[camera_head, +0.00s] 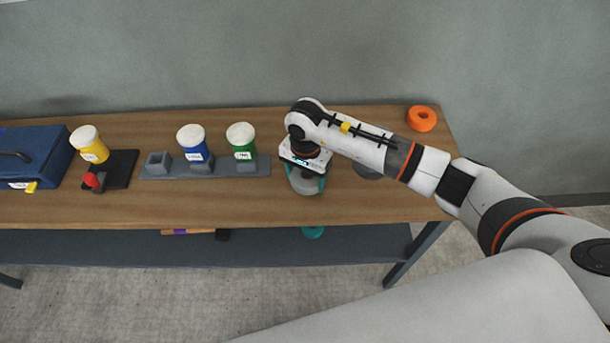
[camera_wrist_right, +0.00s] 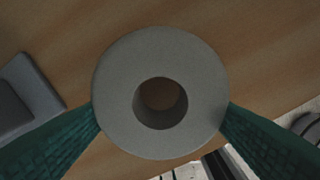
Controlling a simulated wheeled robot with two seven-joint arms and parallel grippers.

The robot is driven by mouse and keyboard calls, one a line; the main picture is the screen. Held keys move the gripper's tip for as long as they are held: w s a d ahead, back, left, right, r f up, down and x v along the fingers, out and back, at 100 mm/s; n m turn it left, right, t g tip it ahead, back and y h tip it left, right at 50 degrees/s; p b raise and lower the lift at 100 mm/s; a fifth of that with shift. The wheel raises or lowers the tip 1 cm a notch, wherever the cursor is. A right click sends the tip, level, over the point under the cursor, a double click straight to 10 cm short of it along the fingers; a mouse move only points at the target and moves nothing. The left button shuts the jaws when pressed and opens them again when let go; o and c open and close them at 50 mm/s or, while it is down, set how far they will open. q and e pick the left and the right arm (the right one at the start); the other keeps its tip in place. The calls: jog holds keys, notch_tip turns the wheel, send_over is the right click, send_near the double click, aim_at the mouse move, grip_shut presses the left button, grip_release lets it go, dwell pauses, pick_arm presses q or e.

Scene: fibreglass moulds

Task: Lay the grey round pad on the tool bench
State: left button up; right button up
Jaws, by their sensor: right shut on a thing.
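The grey round pad (camera_head: 306,184) is a thick ring with a hole in its middle. My right gripper (camera_head: 305,176) is shut on it, pointing down over the wooden top of the tool bench (camera_head: 355,205). In the right wrist view the pad (camera_wrist_right: 116,92) sits between the two green fingers, one on each side, and wood shows through its hole. I cannot tell whether the pad touches the bench top or hangs just above it. My left gripper is not in view.
A grey rack (camera_head: 220,172) with blue (camera_head: 193,141) and green (camera_head: 241,140) jars stands left of the pad. Further left are a yellow jar (camera_head: 88,143) and blue toolbox (camera_head: 30,155). An orange ring (camera_head: 421,118) lies back right. A grey round thing (camera_head: 368,173) is partly hidden by my arm.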

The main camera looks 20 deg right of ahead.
jog(key=shift+f, duration=0.85)
jog(key=o, duration=1)
jog(key=shift+c, duration=0.2)
jog(key=shift+r, duration=0.3)
notch_tip(320, 180, up, 12)
jog(key=b, duration=0.3)
jog(key=shift+f, duration=0.15)
